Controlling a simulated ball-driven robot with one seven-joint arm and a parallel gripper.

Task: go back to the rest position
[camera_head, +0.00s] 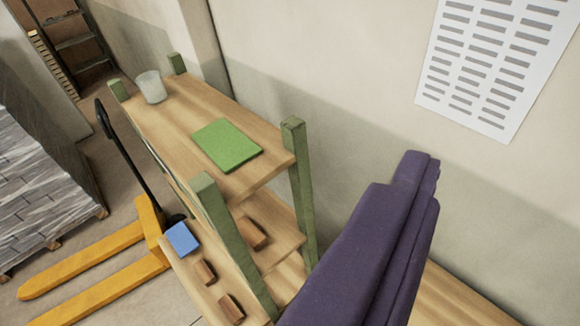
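My gripper (422,172) is the dark purple shape at the lower right, pointing up and away in front of the wall. Its parts overlap from this angle, so I cannot see whether there is a gap between the fingers. No object shows at its tip. A green flat folder or book (226,145) lies on the top board of a wooden shelf unit (180,121), left of my gripper and apart from it.
A whitish cup (151,87) stands at the shelf's far end. A blue item (182,238) and several brown blocks (205,272) lie on lower boards. A yellow pallet jack (100,285) stands left. A printed sheet (490,65) hangs on the wall. Green posts (293,140) rise near my gripper.

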